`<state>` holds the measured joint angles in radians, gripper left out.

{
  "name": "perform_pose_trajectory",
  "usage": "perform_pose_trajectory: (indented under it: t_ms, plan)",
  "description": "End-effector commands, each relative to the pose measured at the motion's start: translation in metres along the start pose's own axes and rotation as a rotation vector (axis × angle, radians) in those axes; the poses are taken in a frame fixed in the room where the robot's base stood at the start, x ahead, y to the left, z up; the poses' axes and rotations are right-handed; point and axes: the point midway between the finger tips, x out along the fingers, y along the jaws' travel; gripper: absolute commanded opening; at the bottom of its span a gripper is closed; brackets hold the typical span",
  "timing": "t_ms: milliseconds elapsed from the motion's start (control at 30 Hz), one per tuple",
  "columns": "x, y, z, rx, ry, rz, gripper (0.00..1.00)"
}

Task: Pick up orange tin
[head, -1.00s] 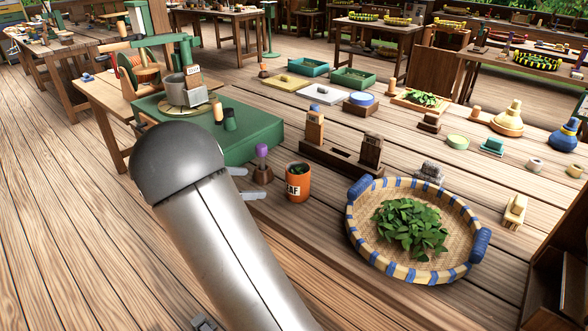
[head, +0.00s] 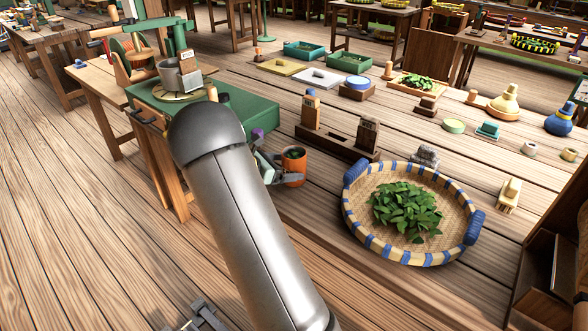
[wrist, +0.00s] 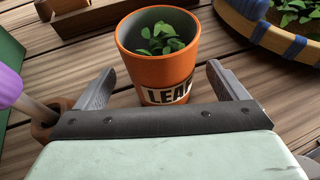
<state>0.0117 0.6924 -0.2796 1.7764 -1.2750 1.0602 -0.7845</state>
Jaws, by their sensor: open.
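The orange tin (head: 293,163) stands upright on the wooden table, left of the woven basket. In the wrist view the orange tin (wrist: 158,60) shows a white label reading "LEAF", partly hidden, and green leaves inside. My gripper (wrist: 158,82) is open, with one finger on each side of the tin's lower part and gaps between fingers and tin. In the head view my gripper (head: 285,180) is at the tin, partly hidden behind my arm.
A woven basket (head: 352,215) of leaves stands right of the tin. A purple-topped tool (wrist: 10,85) in a brown holder is close at left. A wooden rack (head: 336,143) stands behind the tin.

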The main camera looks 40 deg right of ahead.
Motion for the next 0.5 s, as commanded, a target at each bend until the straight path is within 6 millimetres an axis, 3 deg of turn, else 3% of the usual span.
perform_pose_trajectory:
  t_ms: [200, 433, 500]
  plan:
    - [0.031, -0.002, 0.0, 0.0, -0.001, -0.001, 0.92]
    - [0.032, -0.001, 0.0, 0.0, 0.0, 0.001, 0.92]
    - [0.032, -0.001, 0.0, 0.0, 0.0, 0.0, 0.73]
